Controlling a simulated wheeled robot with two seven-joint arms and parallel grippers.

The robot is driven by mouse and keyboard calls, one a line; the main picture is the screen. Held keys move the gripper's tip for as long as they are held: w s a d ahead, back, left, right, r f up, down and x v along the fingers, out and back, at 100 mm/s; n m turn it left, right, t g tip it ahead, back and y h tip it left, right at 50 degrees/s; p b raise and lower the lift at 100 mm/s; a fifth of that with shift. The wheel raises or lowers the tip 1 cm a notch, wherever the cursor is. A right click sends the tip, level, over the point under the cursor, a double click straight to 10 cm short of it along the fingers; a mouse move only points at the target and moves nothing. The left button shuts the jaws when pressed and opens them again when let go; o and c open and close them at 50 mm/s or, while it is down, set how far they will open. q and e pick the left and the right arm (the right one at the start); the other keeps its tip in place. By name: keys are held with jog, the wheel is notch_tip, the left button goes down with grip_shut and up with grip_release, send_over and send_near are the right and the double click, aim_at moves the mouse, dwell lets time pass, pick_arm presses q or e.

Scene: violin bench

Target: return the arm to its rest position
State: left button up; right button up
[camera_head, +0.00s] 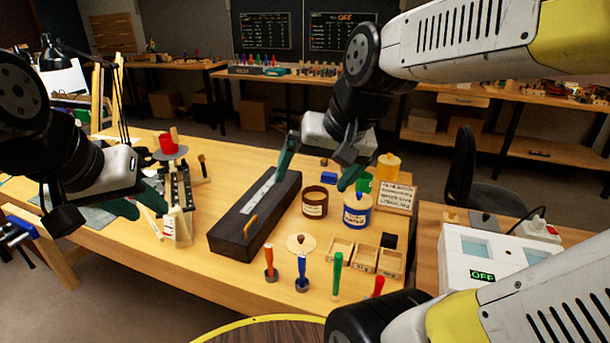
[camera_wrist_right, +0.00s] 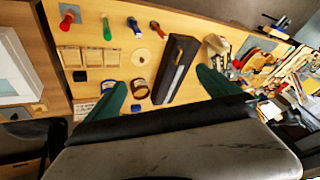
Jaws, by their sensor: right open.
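My right gripper (camera_head: 320,168) is raised over the bench, its two green fingers spread wide with nothing between them. It also shows open in the right wrist view (camera_wrist_right: 162,86). Below it are the long black case (camera_head: 230,232), a brown jar (camera_head: 315,202) and a blue jar (camera_head: 357,211), all apart from the fingers. My left gripper (camera_head: 138,200) is at the left side of the bench, near a small rack of parts (camera_head: 180,208). Its fingers are seen edge-on and partly overlap, so its opening is unclear.
Coloured-handled tools (camera_head: 302,272) stand along the front edge. A white box marked OFF (camera_head: 490,262) stands at the right, beside a dark chair (camera_head: 470,185).

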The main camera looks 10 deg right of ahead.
jog(key=s, duration=0.1)
jog(key=s+n, duration=0.1)
jog(key=s+n+t, duration=0.1)
jog(key=shift+s+a+r, duration=0.1)
jog(key=shift+s+r, duration=0.1)
jog(key=shift+r, duration=0.1)
